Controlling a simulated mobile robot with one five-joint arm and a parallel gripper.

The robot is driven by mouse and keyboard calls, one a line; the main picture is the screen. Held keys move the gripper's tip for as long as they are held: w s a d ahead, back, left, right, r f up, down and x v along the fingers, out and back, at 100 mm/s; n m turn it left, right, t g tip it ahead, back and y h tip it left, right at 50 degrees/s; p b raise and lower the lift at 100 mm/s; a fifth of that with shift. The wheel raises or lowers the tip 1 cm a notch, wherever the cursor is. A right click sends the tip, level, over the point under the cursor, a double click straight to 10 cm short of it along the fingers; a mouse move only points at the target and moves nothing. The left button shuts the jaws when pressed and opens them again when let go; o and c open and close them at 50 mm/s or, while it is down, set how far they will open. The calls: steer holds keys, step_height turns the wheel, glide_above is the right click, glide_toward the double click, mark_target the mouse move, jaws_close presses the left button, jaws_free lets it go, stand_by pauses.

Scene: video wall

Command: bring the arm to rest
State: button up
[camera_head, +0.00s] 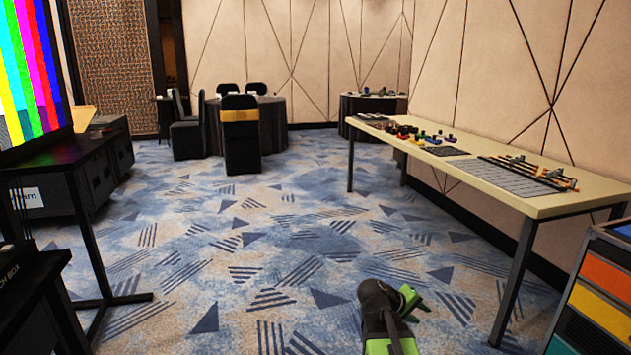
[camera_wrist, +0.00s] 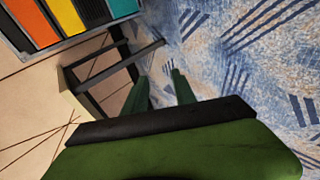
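My gripper (camera_wrist: 159,76) shows in the wrist view as two dark green fingers with a clear gap between them, holding nothing. Carpet and a table leg show beyond the fingertips. In the head view, my arm (camera_head: 376,303), black and green, shows at the bottom centre-right, folded low over the carpet. It is apart from the long table at the right. The fingertips are hard to make out in the head view.
A long pale table (camera_head: 505,190) with tools and small parts stands along the right wall. A cabinet with coloured drawers (camera_head: 603,290) is at the lower right. A screen (camera_head: 30,75) and dark stands are at the left. Open carpet (camera_head: 250,240) lies between.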

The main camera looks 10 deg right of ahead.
steer(key=s+a+f+g+y+p, duration=0.1)
steer(key=s+a+f+y, duration=0.15)
steer(key=a, duration=0.75)
steer(key=s+a+f+m+g+y, duration=0.1)
steer(key=s+a+f+y, duration=0.2)
steer(key=a, duration=0.6)
steer(key=s+a+f+g+y+p, duration=0.1)
steer(key=s+a+y, duration=0.25)
steer(key=a, duration=0.65)
step_height(320, 180, up, 38)
steer(key=w+p, duration=0.1)
steer(key=p, duration=3.6)
steer(key=shift+d+r+y, duration=0.15)
steer(key=shift+d+y, duration=0.15)
steer(key=shift+d, duration=0.1)
